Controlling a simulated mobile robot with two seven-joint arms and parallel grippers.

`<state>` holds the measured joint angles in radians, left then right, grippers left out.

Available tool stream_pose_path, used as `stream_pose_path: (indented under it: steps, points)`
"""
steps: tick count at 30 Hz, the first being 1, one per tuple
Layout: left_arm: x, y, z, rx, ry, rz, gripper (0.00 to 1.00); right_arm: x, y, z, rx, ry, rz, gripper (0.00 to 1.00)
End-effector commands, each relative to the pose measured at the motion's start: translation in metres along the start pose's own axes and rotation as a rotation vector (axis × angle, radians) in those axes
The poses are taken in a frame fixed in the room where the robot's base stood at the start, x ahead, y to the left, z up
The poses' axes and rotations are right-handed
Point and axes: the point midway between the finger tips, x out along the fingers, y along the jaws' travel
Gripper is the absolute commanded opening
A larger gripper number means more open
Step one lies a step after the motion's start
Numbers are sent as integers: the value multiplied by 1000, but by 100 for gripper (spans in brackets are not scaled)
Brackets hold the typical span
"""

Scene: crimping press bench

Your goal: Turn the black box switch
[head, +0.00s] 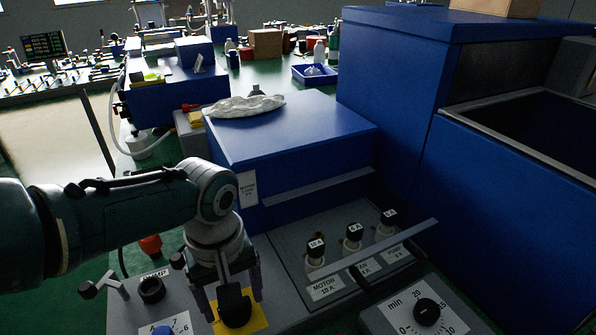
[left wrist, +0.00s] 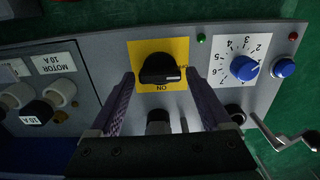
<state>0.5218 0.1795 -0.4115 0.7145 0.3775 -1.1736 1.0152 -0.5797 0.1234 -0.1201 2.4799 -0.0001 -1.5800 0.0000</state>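The black box switch (head: 234,306) is a dark rotary knob on a yellow plate (head: 258,320), on a grey panel at the bottom of the head view. In the left wrist view the knob (left wrist: 160,70) shows with its bar lying sideways and the printed word ON below it. My left gripper (head: 232,298) is open above the panel, pointing down. In the left wrist view its two fingers (left wrist: 160,78) stand on either side of the knob, with a gap to each side. I cannot tell whether the tips are down at knob height. My right gripper is out of view.
A blue numbered dial (left wrist: 244,67) and a crank handle (left wrist: 285,135) sit beside the switch. Black-topped fuses (head: 316,247) stand on the neighbouring panel, behind a grey bar. Another black dial (head: 427,311) is to the right. Blue machine housings (head: 290,130) rise behind.

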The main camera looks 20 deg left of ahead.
Motion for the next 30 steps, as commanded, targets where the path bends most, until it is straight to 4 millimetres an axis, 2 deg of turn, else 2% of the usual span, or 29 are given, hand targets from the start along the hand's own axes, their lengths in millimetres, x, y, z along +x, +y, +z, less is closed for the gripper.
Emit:
stream_pose_path:
  steps: [1, 3, 11, 14, 19, 24, 30]
  points:
    - [0, 0, 0, 1, 0, 0, 88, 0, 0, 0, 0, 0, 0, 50]
    - [0, 0, 0, 1, -1, 0, 95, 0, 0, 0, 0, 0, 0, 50]
    - [-3, 0, 1, 2, -1, 0, 95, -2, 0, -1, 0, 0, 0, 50]
    - [-15, 0, 0, 2, -1, 0, 95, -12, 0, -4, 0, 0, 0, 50]
    - [-51, 0, 0, 3, -1, 2, 95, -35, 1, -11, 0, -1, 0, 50]
    - [-82, 0, 0, 2, 1, 1, 95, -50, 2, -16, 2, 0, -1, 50]
    - [-98, 0, 0, 1, -1, 0, 95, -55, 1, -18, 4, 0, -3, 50]
